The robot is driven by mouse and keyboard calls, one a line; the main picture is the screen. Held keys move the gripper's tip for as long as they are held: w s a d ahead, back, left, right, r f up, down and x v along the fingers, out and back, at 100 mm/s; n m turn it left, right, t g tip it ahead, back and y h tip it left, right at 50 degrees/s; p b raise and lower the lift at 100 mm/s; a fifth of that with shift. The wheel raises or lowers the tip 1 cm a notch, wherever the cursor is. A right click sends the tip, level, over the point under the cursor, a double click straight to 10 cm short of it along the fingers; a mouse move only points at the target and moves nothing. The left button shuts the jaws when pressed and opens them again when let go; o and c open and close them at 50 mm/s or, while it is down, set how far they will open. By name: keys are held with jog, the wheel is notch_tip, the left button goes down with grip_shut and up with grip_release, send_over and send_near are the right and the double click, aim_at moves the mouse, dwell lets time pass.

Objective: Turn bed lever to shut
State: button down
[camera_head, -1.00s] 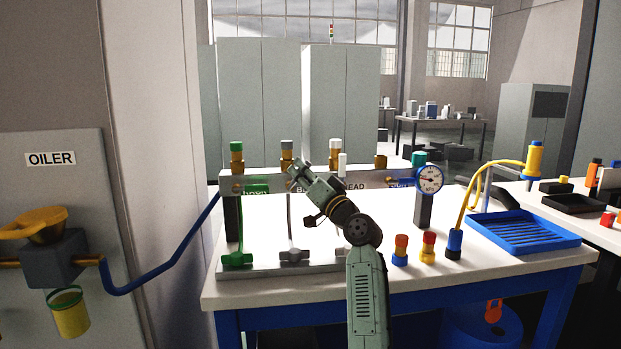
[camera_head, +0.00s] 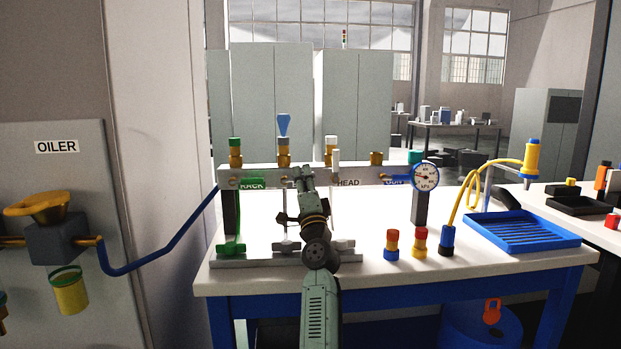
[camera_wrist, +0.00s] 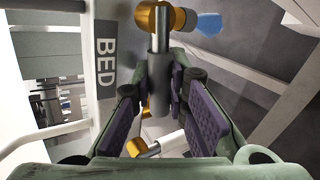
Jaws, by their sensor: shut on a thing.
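The bed lever (camera_wrist: 159,42) is a silver rod with a grey grip. In the wrist view it runs from a brass valve body (camera_wrist: 178,18) down between my fingers, beside the dark BED label (camera_wrist: 106,58). My gripper (camera_wrist: 163,88) is shut on the lever, with purple pads on both sides of the grey grip. In the head view my gripper (camera_head: 306,178) is at the front of the grey manifold bar (camera_head: 345,176), between the RACK and HEAD labels. It hides the BED label and the lever there.
A gauge (camera_head: 426,176), small coloured fittings (camera_head: 392,243) and a blue tray (camera_head: 522,232) are to the right.

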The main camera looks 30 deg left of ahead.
jog(key=shift+w+d+f+m+t+h, duration=0.15)
jog(key=shift+m+t+h, duration=0.15)
jog(key=shift+m+h, duration=0.15)
jog(key=c, duration=1.6)
grip_release()
jog(key=shift+o, duration=0.2)
jog(key=shift+s, duration=0.2)
jog(key=shift+s+f, duration=0.2)
jog(key=v, duration=1.1)
jog(key=shift+d+f, duration=0.1)
jog(key=shift+d, duration=0.1)
